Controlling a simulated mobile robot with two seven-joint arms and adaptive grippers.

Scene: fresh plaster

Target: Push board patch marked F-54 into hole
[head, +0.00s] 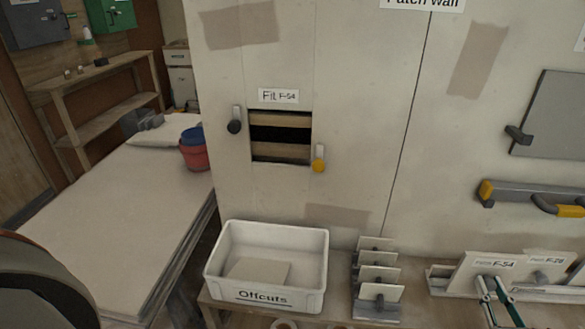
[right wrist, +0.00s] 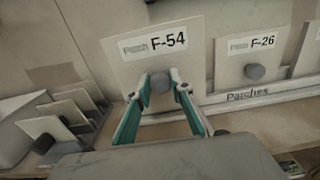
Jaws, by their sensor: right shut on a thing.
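The board patch marked F-54 (head: 466,276) is a pale square board with a round grey knob, standing upright in the Patches rack at lower right in the head view. It also fills the middle of the right wrist view (right wrist: 124,72). My right gripper (head: 489,281) is shut on its knob, with teal fingers on either side (right wrist: 159,82). The hole (head: 281,135) is a dark rectangular opening in the pale wall, with wooden strips across it and a Fit F-54 label (head: 278,96) above. My left gripper is out of view.
A patch marked F-26 (right wrist: 252,51) stands right of F-54. A grey turn latch (head: 235,122) and a yellow one (head: 318,160) flank the hole. The white Offcuts bin (head: 310,254) and a rack of small boards (head: 379,274) stand below, between hole and patch.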

